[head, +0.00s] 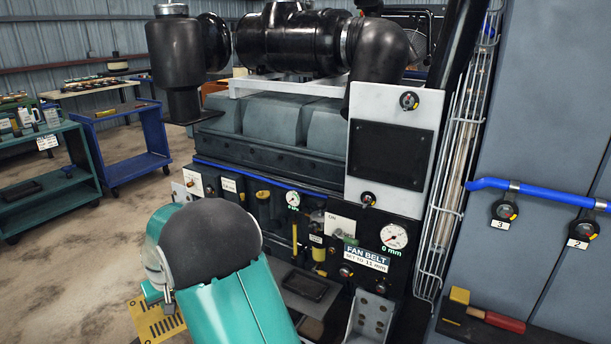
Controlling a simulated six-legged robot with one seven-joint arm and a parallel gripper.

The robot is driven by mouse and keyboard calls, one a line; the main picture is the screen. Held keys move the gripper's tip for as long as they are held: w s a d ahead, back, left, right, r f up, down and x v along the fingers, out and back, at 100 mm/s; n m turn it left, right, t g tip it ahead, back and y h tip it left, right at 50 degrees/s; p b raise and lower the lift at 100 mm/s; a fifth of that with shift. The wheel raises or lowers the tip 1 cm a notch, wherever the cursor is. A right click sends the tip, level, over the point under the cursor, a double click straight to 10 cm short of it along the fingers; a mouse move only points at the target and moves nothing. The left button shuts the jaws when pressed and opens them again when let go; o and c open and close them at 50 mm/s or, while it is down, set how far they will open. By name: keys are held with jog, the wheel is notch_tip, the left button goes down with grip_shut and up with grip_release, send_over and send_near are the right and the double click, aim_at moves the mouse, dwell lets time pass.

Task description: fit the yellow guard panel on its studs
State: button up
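A yellow slotted panel (158,322), which looks like the guard panel, shows at the lower left. It is cut by the bottom edge and partly covered by my teal and grey arm. The arm's wrist part is close above the panel. My gripper's fingers are not visible, so I cannot tell whether they hold the panel. I cannot make out the guard's studs. The genset engine (275,130) stands ahead, with its lower left front hidden behind my arm.
A fan belt sign (366,259) and a gauge (394,236) are on the engine front. A metal bracket (370,318) stands at the bottom. A ledge at right holds a red-handled tool (497,320). A blue cart (125,140) and green cart (45,185) stand left, with open floor before them.

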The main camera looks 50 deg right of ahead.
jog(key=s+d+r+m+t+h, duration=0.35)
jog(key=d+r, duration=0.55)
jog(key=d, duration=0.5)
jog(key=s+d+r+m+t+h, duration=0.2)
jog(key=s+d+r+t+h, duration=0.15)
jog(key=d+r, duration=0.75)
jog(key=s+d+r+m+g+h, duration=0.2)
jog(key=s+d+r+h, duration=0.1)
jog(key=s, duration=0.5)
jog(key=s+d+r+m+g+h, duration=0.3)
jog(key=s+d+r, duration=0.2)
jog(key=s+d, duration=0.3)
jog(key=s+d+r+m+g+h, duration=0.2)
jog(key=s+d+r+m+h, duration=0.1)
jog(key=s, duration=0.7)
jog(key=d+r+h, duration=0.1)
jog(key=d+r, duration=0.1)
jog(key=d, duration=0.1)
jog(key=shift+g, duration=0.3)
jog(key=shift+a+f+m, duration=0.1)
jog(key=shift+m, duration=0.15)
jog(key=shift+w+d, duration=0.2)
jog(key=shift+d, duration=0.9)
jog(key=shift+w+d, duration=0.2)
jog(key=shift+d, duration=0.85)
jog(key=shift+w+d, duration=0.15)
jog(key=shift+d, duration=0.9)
